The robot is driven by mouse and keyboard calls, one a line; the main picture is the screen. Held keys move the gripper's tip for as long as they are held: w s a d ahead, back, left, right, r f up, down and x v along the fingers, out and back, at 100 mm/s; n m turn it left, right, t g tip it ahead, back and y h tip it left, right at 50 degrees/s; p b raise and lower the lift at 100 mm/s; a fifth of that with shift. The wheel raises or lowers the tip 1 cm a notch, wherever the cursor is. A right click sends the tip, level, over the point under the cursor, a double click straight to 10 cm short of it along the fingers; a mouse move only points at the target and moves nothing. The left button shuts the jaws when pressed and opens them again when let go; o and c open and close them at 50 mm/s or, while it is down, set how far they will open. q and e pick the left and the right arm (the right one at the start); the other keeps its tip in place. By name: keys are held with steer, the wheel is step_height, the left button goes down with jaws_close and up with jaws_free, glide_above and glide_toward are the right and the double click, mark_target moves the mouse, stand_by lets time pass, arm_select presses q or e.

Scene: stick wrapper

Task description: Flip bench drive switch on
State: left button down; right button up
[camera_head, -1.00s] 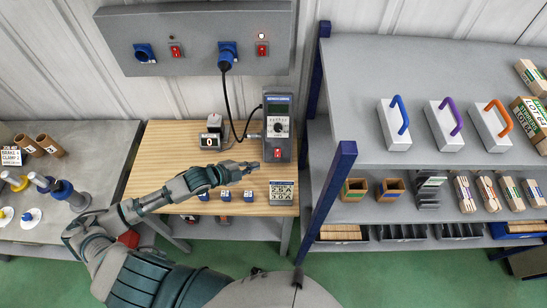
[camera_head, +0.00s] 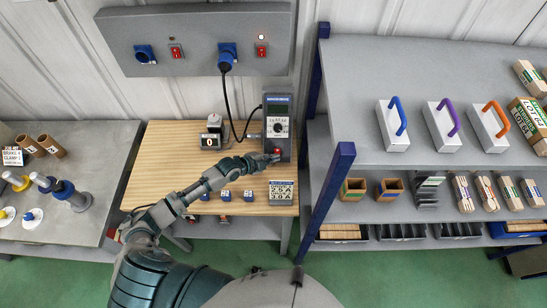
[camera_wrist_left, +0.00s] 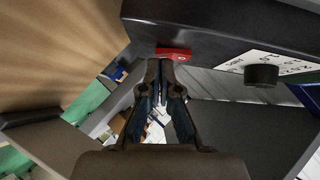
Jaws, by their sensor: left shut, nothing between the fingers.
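The bench drive (camera_head: 278,113) is a grey upright box with a display and a dial, at the right back of the wooden bench. Its red switch (camera_head: 277,152) sits low on the front face. My left gripper (camera_head: 274,157) is shut and empty, with its tips at the switch. In the left wrist view the shut fingertips (camera_wrist_left: 160,64) are just below the red switch (camera_wrist_left: 174,53), touching or very close; I cannot tell which. The dial (camera_wrist_left: 261,75) shows to the right. The fingers partly cover the switch in the head view. My right gripper is not in view.
A black cable runs from a blue plug (camera_head: 227,53) on the wall panel (camera_head: 195,25) to the drive. A blue-posted shelf (camera_head: 330,205) stands close on the right.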

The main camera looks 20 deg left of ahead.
arm_select(q)
steer(key=shift+a, duration=0.1)
steer(key=shift+w+f+b, duration=0.1)
steer(key=shift+f+b, duration=0.15)
steer(key=shift+b, duration=0.1)
steer(key=shift+r, duration=0.1)
steer(key=shift+w+a+r+p, duration=0.1)
steer(key=shift+r+p, duration=0.6)
steer(key=shift+r, duration=0.1)
